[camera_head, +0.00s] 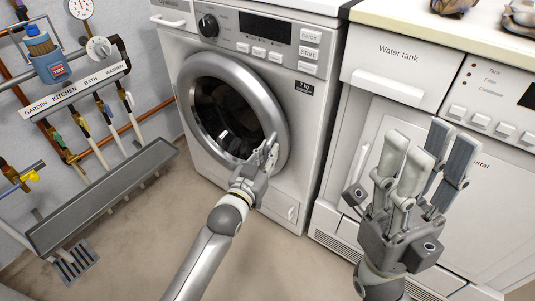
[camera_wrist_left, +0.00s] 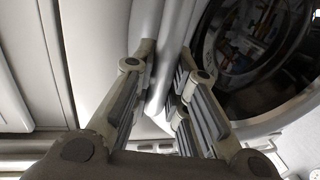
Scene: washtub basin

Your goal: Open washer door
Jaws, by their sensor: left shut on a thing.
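The washer (camera_head: 300,60) is white, with a round door in a silver ring (camera_head: 190,100) and dark glass (camera_head: 228,115). The door looks closed or nearly so; a small gap cannot be told. My left gripper (camera_head: 268,150) is at the ring's lower right edge. In the left wrist view its fingers (camera_wrist_left: 158,90) are on either side of a grey edge of the door (camera_wrist_left: 170,50), and it is shut on that edge. The fingers hide part of the contact. My right gripper (camera_head: 425,160) is open and empty, fingers pointing up, in front of the dryer.
A white dryer (camera_head: 395,60) marked "Water tank" stands right of the washer under a pale counter (camera_head: 450,20). Pipes and a grey trough (camera_head: 105,195) line the left wall. The floor (camera_head: 140,240) before the washer is clear apart from my left arm.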

